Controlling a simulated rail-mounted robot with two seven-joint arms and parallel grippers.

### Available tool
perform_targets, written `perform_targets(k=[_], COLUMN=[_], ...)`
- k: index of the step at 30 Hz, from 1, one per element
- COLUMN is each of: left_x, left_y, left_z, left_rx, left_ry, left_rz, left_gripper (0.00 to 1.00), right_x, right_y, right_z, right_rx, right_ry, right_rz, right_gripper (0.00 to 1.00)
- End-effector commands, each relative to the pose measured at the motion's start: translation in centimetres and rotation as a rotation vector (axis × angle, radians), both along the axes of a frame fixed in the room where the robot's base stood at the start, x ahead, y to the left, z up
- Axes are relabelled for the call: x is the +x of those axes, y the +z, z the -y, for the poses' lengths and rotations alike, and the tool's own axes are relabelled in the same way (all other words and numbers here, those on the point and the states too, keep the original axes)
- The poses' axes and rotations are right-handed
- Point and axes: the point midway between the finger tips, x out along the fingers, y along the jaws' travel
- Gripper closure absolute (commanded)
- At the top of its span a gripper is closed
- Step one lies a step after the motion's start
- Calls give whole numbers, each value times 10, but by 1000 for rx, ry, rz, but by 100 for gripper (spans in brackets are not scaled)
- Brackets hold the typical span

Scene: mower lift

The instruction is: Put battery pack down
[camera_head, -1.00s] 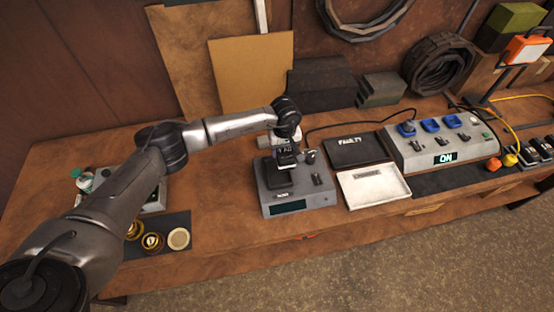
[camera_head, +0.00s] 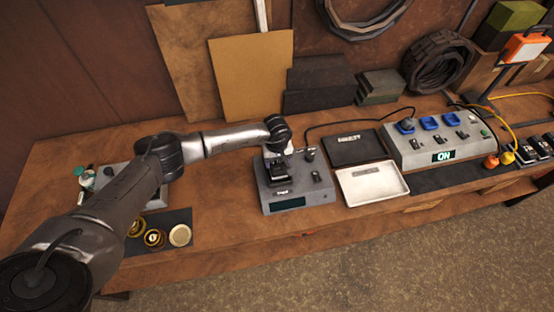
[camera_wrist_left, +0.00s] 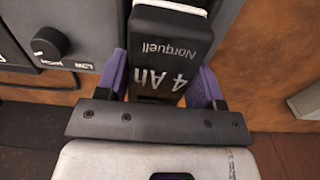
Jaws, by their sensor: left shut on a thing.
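My left gripper (camera_head: 277,157) is over the grey tester box (camera_head: 290,203), which has a dark display, a knob and a dark dock on top. In the left wrist view its purple fingers (camera_wrist_left: 160,82) are shut on a black battery pack (camera_wrist_left: 168,45) marked "4 Ah Norquell". The grey box (camera_wrist_left: 75,22) with its knob shows beside the pack there. The pack is at the dock, but the gripper and arm partly hide it, and I cannot tell whether it is seated. My right gripper is not in view.
A black tray marked "FAULTY" (camera_head: 357,148) and a white tray (camera_head: 371,197) stand right of the tester box. Further right is a charger with blue slots (camera_head: 440,150) reading "ON". Round gold and cream parts (camera_head: 179,236) lie on a dark mat at left.

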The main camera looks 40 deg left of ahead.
Motion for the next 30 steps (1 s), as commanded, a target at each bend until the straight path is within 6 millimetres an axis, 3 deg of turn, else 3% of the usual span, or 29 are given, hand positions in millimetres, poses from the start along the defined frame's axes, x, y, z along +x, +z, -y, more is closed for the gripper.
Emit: perform_targets(k=[11,12,20,30], left_x=[1,0,0,0], left_y=[-7,-7,-6,-1], left_z=[0,0,0,0], left_rx=[0,-1,0,0], left_ry=[0,0,0,0], left_rz=[2,1,0,0], left_gripper=[77,38,13,13], right_x=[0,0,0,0], right_y=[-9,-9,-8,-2], right_z=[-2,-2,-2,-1], right_rx=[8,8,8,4], right_ry=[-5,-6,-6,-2], right_rz=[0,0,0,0], right_gripper=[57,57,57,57])
